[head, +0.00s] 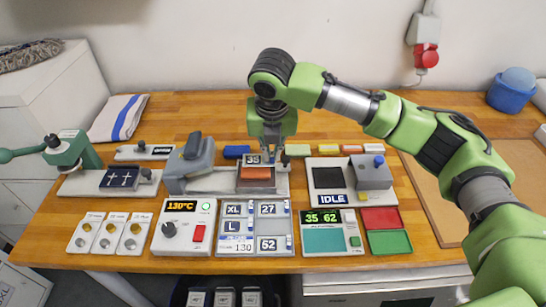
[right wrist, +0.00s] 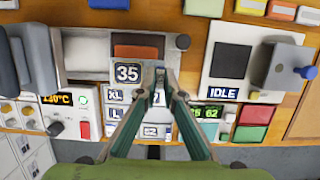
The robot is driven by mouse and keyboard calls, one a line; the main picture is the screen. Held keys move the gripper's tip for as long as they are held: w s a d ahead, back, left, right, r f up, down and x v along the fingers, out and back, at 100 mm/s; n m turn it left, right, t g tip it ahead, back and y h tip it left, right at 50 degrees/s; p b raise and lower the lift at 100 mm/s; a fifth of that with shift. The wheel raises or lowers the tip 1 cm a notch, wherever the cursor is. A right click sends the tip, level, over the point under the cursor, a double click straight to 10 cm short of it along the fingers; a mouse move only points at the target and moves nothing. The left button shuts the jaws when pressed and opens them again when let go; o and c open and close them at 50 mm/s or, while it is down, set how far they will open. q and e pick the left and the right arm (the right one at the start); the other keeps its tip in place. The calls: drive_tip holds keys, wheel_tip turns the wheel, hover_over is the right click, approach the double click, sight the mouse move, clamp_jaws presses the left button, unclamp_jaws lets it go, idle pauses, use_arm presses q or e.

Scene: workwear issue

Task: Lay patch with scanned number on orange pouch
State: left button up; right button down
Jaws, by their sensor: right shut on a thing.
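The patch marked 35 (head: 252,159) is dark with white digits. My right gripper (head: 272,155) is shut on its right edge. In the right wrist view the patch (right wrist: 127,73) shows left of the fingertips (right wrist: 157,75). Whether the patch touches the pouch I cannot tell. The scanner (head: 323,239) displays 35 and 62 in green. My left gripper is not in view.
A patch tray (head: 243,246) holds patches marked XL, 27, L and 52. The grey press head (head: 190,165) stands left of the pouch. A unit reading IDLE (head: 333,199) is at the right. Red and green trays (head: 388,243) lie beside the scanner.

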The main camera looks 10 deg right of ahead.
sight(273, 160)
drive_tip(key=shift+w+d+f, duration=0.15)
drive_tip(key=shift+w+f, duration=0.3)
drive_tip(key=shift+f, duration=0.1)
drive_tip(key=x, duration=0.1)
drive_tip(key=p+x, duration=0.1)
drive_tip(key=x, duration=0.1)
drive_tip(key=shift+s+f+p, duration=0.1)
drive_tip(key=shift+s+p, duration=0.1)
drive_tip(key=shift+p, duration=0.1)
drive_tip(key=shift+f, duration=0.3)
drive_tip(key=shift+f, duration=0.1)
drive_tip(key=c, duration=2.2)
unclamp_jaws()
drive_tip(key=b+v, duration=0.1)
drive_tip(key=v, duration=1.1)
drive_tip(key=shift+w+b, duration=0.1)
drive_tip(key=shift+b, duration=0.3)
